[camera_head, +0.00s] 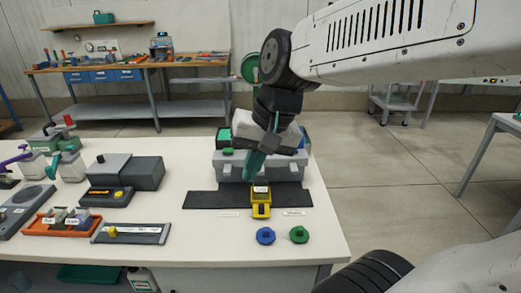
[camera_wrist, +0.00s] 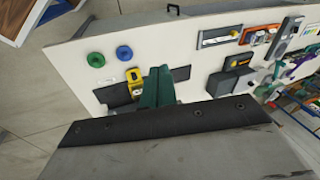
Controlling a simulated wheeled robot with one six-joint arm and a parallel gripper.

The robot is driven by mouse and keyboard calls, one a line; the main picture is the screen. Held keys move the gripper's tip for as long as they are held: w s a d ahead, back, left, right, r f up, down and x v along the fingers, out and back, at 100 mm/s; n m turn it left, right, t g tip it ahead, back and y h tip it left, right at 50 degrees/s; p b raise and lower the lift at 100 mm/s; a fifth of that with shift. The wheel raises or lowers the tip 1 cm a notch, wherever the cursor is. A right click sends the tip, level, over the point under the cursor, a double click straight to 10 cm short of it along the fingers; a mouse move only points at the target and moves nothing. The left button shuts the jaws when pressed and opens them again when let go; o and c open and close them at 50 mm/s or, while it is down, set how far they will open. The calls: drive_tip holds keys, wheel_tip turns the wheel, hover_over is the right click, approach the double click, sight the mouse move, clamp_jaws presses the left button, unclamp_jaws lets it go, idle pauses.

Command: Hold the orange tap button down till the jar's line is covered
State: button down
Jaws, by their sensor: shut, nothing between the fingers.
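My gripper (camera_head: 251,176) has green fingers, shut and empty, pointing down above the dark mat, just behind a yellow device (camera_head: 261,203). In the wrist view, the shut fingers (camera_wrist: 157,72) lie beside that yellow device (camera_wrist: 134,75); I cannot tell whether they touch anything. A dark grey unit (camera_head: 137,172) left of the mat has a small yellow-orange button (camera_head: 118,194) on its low front part. I cannot tell whether this is the tap button. No jar with a line can be made out clearly in either view.
A grey case (camera_head: 230,167) stands behind the mat (camera_head: 205,199). A blue knob (camera_head: 265,236) and a green knob (camera_head: 299,234) lie near the front edge. An orange tray (camera_head: 47,230), a flat panel (camera_head: 131,238) and spray bottles (camera_head: 68,164) crowd the left.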

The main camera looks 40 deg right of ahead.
drive_tip(key=w+d+m+t, duration=0.1)
drive_tip(key=w+d+m, duration=0.25)
drive_tip(key=w, duration=0.25)
drive_tip(key=w+d+m+t+y, duration=0.1)
drive_tip(key=w+d+m+t, duration=0.1)
drive_tip(key=w+m, duration=0.25)
drive_tip(key=w+d+m+t, duration=0.1)
drive_tip(key=w+d+m, duration=0.15)
drive_tip(key=w, duration=0.35)
drive_tip(key=w+d+f+m+t+h, duration=0.1)
drive_tip(key=w+d+m, duration=0.3)
drive_tip(key=d+m, duration=0.1)
drive_tip(key=w+d+f+m+t+h, duration=0.1)
drive_tip(key=w+d+m, duration=0.3)
drive_tip(key=d, duration=0.4)
drive_tip(key=shift+w+f+m+t, duration=0.15)
drive_tip(key=shift+f+m+t, duration=0.15)
drive_tip(key=shift+f+m, duration=0.25)
drive_tip(key=shift+a+f, duration=0.1)
drive_tip(key=shift+f, duration=0.05)
drive_tip(key=shift+f, duration=4.35)
drive_tip(key=shift+f, duration=0.4)
drive_tip(key=shift+f, duration=0.55)
